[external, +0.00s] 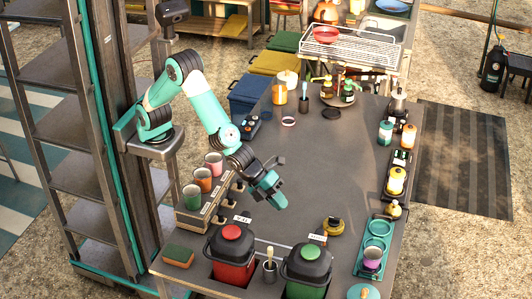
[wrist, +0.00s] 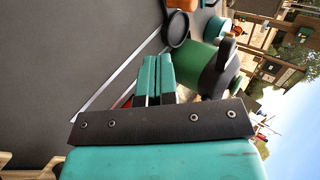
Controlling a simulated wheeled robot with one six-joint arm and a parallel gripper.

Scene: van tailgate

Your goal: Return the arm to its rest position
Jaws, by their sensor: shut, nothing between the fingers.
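My arm (external: 207,105) is teal and black and stands on a grey bracket at the left, bent over the dark table. My gripper (external: 283,204) hangs above the table's left part, pointing down and to the right, behind the red and green bins. In the wrist view its two teal fingers (wrist: 153,78) lie side by side, shut, with nothing visible between them. The green bin (external: 307,268) also shows in the wrist view, just right of the fingers (wrist: 202,68). The red bin (external: 231,254) stands left of the green one.
A rack with several cups (external: 203,181) stands left of my gripper. A teal tray with a purple cup (external: 371,258) is at the right edge. Bottles (external: 346,91) and a wire rack (external: 340,47) are at the far end. The table's middle (external: 325,150) is clear.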

